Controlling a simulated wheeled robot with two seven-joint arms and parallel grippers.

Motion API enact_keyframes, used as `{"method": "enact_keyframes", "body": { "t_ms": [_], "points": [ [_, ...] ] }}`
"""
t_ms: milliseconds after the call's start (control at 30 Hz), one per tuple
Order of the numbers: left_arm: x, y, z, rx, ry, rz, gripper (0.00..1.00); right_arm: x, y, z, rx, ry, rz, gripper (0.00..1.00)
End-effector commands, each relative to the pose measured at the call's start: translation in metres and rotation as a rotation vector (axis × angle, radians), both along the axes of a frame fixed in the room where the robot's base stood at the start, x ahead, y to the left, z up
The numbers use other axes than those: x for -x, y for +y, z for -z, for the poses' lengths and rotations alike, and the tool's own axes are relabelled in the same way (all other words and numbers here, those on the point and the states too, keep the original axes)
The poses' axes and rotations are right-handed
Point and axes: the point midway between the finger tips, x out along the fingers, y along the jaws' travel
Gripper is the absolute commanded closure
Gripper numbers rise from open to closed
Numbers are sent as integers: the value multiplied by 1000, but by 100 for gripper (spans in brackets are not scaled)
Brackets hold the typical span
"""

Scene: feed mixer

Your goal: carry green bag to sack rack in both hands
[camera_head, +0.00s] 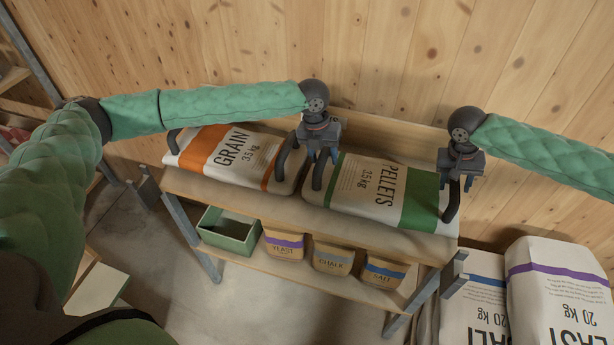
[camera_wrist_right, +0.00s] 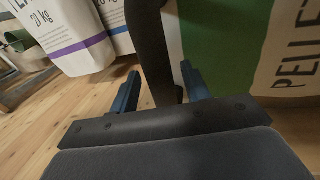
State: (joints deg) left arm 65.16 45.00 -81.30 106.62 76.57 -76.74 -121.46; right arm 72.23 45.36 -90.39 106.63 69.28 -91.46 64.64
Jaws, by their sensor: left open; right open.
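The green bag (camera_head: 376,192), white with green bands and printed PELLETS 3.5 kg, lies flat on the top board of a wooden rack (camera_head: 300,212). It has a dark handle at each end. My left gripper (camera_head: 318,158) is open at its left handle; whether the fingers straddle it is hidden. My right gripper (camera_head: 458,178) is open at the right handle (camera_head: 451,203). In the right wrist view, the handle stands between the spread blue fingers of my right gripper (camera_wrist_right: 160,80), with the bag's green end (camera_wrist_right: 225,45) beside it.
An orange-banded GRAIN bag (camera_head: 232,156) lies close on the left of the green bag. The lower shelf holds a green box (camera_head: 228,231) and several small bags (camera_head: 333,257). Large sacks (camera_head: 555,285) stand at the right. A wooden wall is behind.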

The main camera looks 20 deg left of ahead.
Motion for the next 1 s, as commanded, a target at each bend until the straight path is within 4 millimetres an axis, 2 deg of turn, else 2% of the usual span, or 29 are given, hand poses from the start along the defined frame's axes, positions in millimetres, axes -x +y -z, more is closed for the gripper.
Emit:
{"method": "enact_keyframes", "body": {
  "t_ms": [167,600,800,1000],
  "points": [
    [0,3,-18,0,-2,1,53,0,1,0,-1,0,-1,53],
    [-1,20,-95,-1,-3,-2,53,0,1,0,-2,0,-2,53],
    [0,23,-113,-1,-1,-1,53,0,1,0,-2,0,-2,53],
    [0,24,-117,-1,0,-1,53,0,3,-10,-2,-1,-2,53]
  ]
}}
